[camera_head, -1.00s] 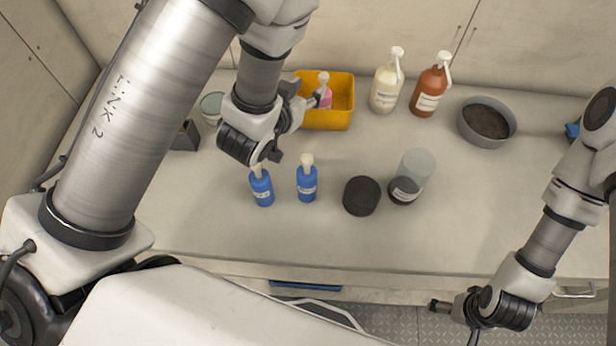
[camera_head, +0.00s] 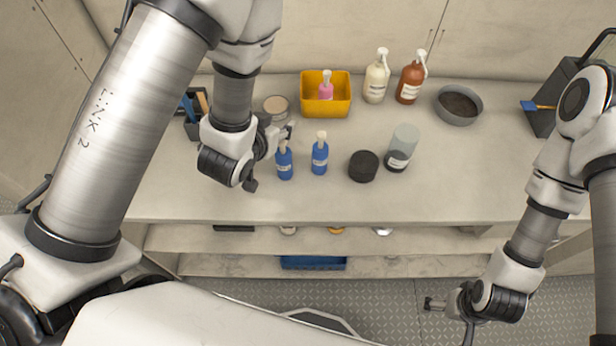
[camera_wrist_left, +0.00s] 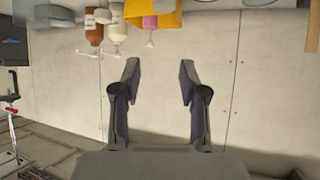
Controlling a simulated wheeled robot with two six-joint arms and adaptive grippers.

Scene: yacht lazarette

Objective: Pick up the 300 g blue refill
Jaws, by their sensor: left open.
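Two blue bottles with pale caps stand upright on the counter in the head view, the left one (camera_head: 284,165) and the right one (camera_head: 320,158). Their labels are too small to read, so I cannot tell which is 300 g. My left gripper (camera_head: 271,158) is open and empty just left of the left blue bottle; I cannot tell whether it touches it. In the left wrist view its two fingers (camera_wrist_left: 160,67) stand apart with only wall between them. My right gripper (camera_head: 435,304) is low at the right, over the floor; its jaws are too small to judge.
A yellow bin (camera_head: 326,109) holds a pink bottle (camera_head: 326,91). A cream bottle (camera_head: 376,82), a brown bottle (camera_head: 410,84) and a grey bowl (camera_head: 459,105) stand behind. A black round container (camera_head: 363,166) and a clear-topped jar (camera_head: 403,146) stand right of the blue bottles.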

